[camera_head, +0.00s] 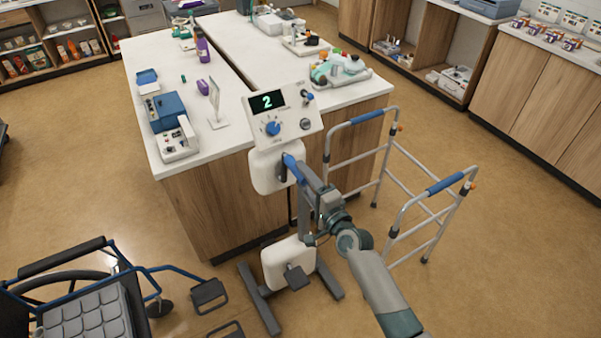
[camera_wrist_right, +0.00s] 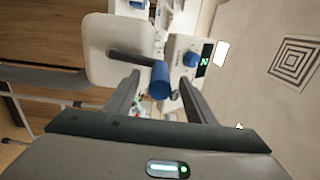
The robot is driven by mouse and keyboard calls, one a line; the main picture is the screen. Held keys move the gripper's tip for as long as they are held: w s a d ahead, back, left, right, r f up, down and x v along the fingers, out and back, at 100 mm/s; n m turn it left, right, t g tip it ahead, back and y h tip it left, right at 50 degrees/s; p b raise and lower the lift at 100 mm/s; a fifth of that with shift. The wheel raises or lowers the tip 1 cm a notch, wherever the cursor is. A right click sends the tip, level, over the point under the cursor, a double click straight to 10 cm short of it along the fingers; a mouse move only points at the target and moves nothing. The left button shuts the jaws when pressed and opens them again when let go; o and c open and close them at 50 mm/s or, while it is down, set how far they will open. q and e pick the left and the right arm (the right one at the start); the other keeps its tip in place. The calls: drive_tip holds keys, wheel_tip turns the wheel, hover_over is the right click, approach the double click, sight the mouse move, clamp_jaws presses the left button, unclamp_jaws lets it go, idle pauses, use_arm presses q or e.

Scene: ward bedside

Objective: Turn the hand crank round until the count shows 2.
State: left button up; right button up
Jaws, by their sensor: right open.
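The hand crank machine stands at the near end of the counter. Its display (camera_head: 267,102) shows a green 2, and a blue knob (camera_head: 272,128) sits below it on the panel. The crank's blue handle (camera_head: 290,162) sticks out from the white housing (camera_head: 264,176). My right gripper (camera_head: 303,172) is at the handle. In the right wrist view the open fingers of the gripper (camera_wrist_right: 160,88) stand either side of the blue handle (camera_wrist_right: 160,80), with gaps beside it. The dark crank arm (camera_wrist_right: 132,60) also shows there. My left gripper is not in view.
A walker (camera_head: 400,185) with blue grips stands close right of the machine. A wheelchair (camera_head: 85,290) is at the lower left. The counter (camera_head: 235,62) behind holds boxes, a bottle and trays. Open floor lies at the right.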

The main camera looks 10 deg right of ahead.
sight(309, 185)
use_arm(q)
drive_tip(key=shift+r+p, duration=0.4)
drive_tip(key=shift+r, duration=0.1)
use_arm(e)
drive_tip(key=shift+v, duration=2.05)
